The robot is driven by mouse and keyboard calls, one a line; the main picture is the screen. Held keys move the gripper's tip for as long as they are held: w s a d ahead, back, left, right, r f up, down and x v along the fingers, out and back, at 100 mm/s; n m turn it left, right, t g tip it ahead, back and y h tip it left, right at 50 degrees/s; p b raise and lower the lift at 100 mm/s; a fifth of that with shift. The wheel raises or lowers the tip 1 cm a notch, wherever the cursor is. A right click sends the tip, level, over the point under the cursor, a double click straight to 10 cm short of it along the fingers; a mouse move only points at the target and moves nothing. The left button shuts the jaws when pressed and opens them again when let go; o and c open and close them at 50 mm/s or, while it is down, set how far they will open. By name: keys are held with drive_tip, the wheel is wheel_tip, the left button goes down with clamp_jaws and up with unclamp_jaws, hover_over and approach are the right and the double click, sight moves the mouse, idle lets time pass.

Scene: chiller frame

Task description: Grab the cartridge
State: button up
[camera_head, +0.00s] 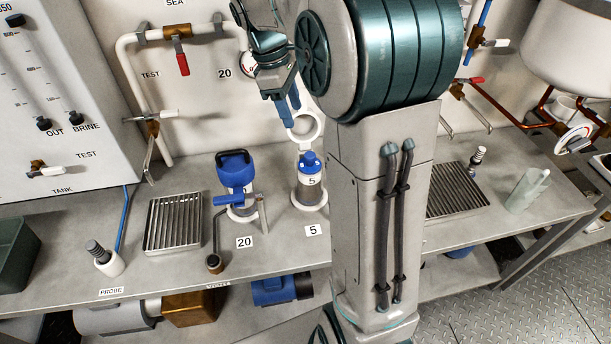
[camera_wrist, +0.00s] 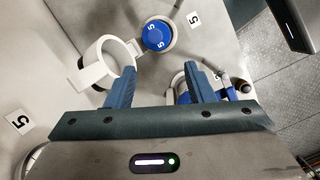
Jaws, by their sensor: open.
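A clear cartridge with a blue cap marked 5 (camera_head: 310,178) stands upright in a white base on the bench. In the wrist view its blue cap (camera_wrist: 158,36) shows from above, beyond my fingertips. A white ring (camera_head: 303,127) stands above and behind it, and in the wrist view the ring (camera_wrist: 103,64) is beside my left finger. A second blue-topped unit (camera_head: 237,180) stands left of it by the label 20. My gripper (camera_head: 287,112) is open and empty above the bench, higher than the cap. In the wrist view its blue fingers (camera_wrist: 160,82) are well apart.
My arm hides the bench right of the cartridge. Pipes and valves (camera_head: 178,45) line the back wall.

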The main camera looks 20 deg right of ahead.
sight(308, 154)
drive_tip(key=x, duration=0.9)
drive_tip(key=w+x, duration=0.1)
drive_tip(key=x, duration=0.4)
drive_tip(key=shift+d+f+p, duration=0.15)
drive_tip(key=shift+d+p, duration=0.05)
drive_tip(key=shift+p, duration=0.2)
clamp_jaws()
